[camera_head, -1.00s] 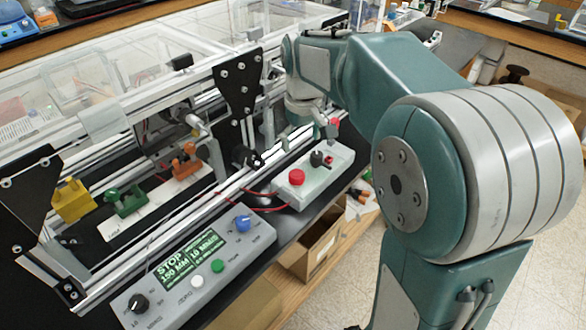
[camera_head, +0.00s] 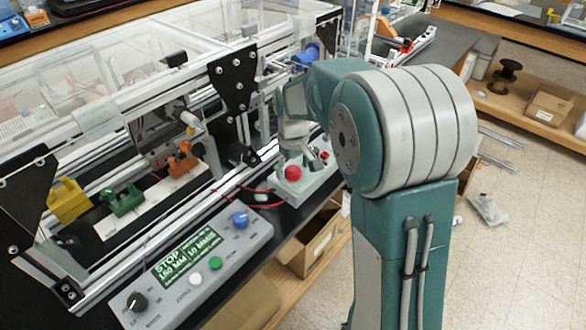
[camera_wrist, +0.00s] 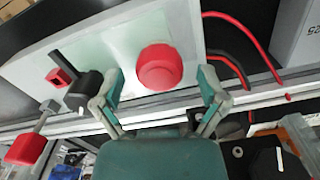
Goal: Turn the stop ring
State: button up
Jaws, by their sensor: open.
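A red round mushroom-shaped knob (camera_head: 292,173) sits on a pale control box (camera_head: 302,190); I take it to be the stop ring. In the wrist view the red knob (camera_wrist: 160,67) lies between and beyond my open fingers. My gripper (camera_head: 299,156) is over the box in the head view, and the wrist view shows its two spread fingertips (camera_wrist: 160,88) with nothing between them. I see no contact with the knob. The box's black lever switch (camera_wrist: 84,92) is close beside the left finger.
A red-tipped toggle (camera_wrist: 28,145) and a small red button (camera_wrist: 60,77) share the box. Red cables (camera_wrist: 250,40) run from it. A grey console (camera_head: 215,255) with a blue knob (camera_head: 240,219) is at the front. The aluminium frame with black plates (camera_head: 232,85) stands behind.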

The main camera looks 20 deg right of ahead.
jog(key=shift+f, duration=0.15)
jog(key=c, duration=1.1)
jog(key=shift+c, duration=0.2)
jog(key=shift+m, duration=0.3)
jog(key=m, duration=0.4)
jog(key=shift+s+f, duration=0.1)
jog(key=shift+a+m, duration=0.1)
jog(key=shift+m, duration=2.7)
